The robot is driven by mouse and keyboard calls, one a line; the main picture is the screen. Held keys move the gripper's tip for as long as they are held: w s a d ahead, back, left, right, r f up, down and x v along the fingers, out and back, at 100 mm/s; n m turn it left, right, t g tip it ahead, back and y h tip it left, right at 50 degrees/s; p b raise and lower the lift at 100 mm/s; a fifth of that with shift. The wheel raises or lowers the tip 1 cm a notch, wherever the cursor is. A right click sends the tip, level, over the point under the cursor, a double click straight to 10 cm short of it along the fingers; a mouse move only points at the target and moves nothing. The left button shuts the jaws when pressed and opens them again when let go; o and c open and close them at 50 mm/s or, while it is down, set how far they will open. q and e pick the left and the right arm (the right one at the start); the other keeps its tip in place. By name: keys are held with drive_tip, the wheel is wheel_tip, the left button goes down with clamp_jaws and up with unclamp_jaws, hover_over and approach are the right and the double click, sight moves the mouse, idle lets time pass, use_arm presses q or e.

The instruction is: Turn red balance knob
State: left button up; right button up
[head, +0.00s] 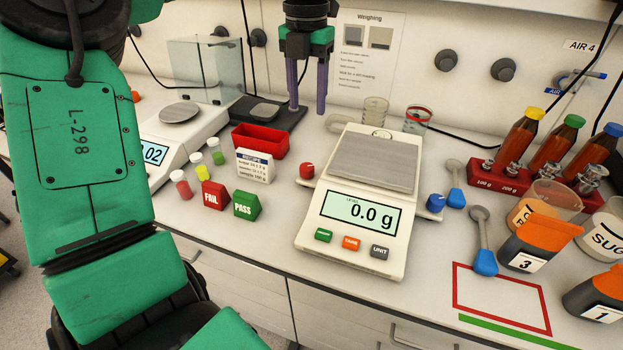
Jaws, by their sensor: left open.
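The red balance knob (307,170) sticks out on the left side of the white balance (355,190), whose display reads 0.0 g. A blue knob (435,203) is on its right side. My left gripper (307,106) hangs in from the top, with two purple fingers pointing down. It is open, with nothing between the fingers. In the picture it is above the red knob and behind the balance's left rear; it does not touch the knob. My right gripper is not in view.
A second scale (182,130) is farther left.

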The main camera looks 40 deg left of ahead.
sight(307, 166)
use_arm(q)
drive_tip(key=f, duration=1.6)
drive_tip(key=shift+s, duration=0.2)
clamp_jaws()
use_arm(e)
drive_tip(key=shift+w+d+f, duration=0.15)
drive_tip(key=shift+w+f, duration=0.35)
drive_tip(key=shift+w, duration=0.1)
